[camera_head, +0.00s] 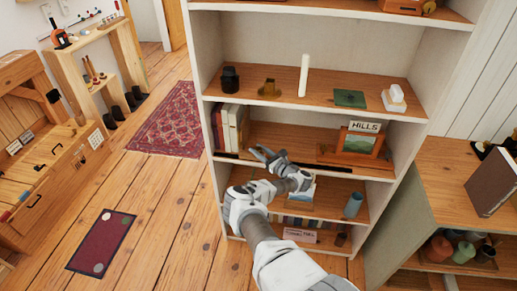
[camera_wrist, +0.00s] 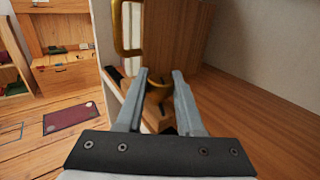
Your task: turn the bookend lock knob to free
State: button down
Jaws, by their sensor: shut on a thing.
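The brass lock knob (camera_wrist: 157,90) sits between my gripper's fingertips (camera_wrist: 158,86) in the wrist view. The fingers press it from both sides. Behind it stands a wooden upright (camera_wrist: 178,38), seemingly the bookend, with a brass handle (camera_wrist: 125,28) at its left. In the head view my gripper (camera_head: 262,154) is at the front of the middle shelf, right of a row of books (camera_head: 230,125). The knob and bookend cannot be made out in that view. Any lock markings are hidden or too small to read.
The white bookcase holds a framed "HILLS" picture (camera_head: 359,142) to the right on the same shelf. A blue cup (camera_head: 353,205) stands on the shelf below. A low cabinet (camera_head: 455,175) is at the right. The wooden floor (camera_head: 170,215) at the left is mostly clear.

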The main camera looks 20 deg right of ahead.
jog(key=n+y+b, duration=0.1)
jog(key=n+g+y+b, duration=0.2)
jog(key=y, duration=0.1)
jog(key=shift+f, duration=0.25)
jog(key=shift+r+n+g+y+b, duration=0.2)
jog(key=shift+n+g+y+b, duration=0.5)
jog(key=shift+y+b, duration=0.35)
jog(key=shift+r, duration=0.15)
jog(key=c, duration=0.5)
grip_release()
jog(key=shift+c, duration=0.2)
